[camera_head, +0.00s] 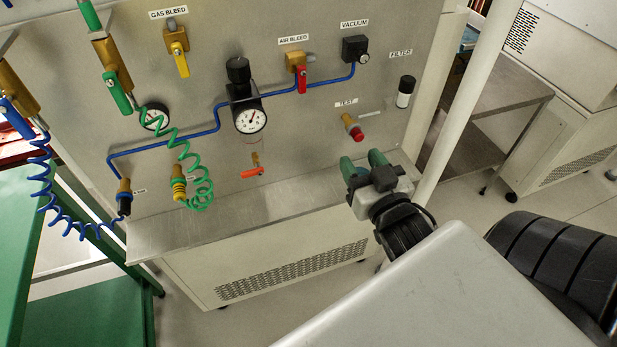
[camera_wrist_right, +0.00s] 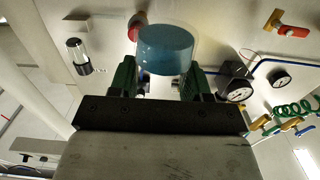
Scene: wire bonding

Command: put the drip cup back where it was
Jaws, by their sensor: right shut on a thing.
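The drip cup (camera_wrist_right: 165,50) shows in the right wrist view as a short, round, clear cup with a blue-grey face. It sits between the green fingers of my right gripper (camera_wrist_right: 157,80), which is shut on it. In the head view my right gripper (camera_head: 364,165) is in front of the lower right of the panel, below the red-tipped TEST fitting (camera_head: 353,127). I cannot make out the cup between its fingers there. My left gripper is not in view.
The upright metal panel (camera_head: 320,60) carries a regulator with a gauge (camera_head: 248,115), an orange-handled valve (camera_head: 252,172) and a FILTER cylinder (camera_head: 405,92). A metal ledge (camera_head: 290,205) runs below it. White posts (camera_head: 470,95) stand to the right. Coiled hoses hang at left.

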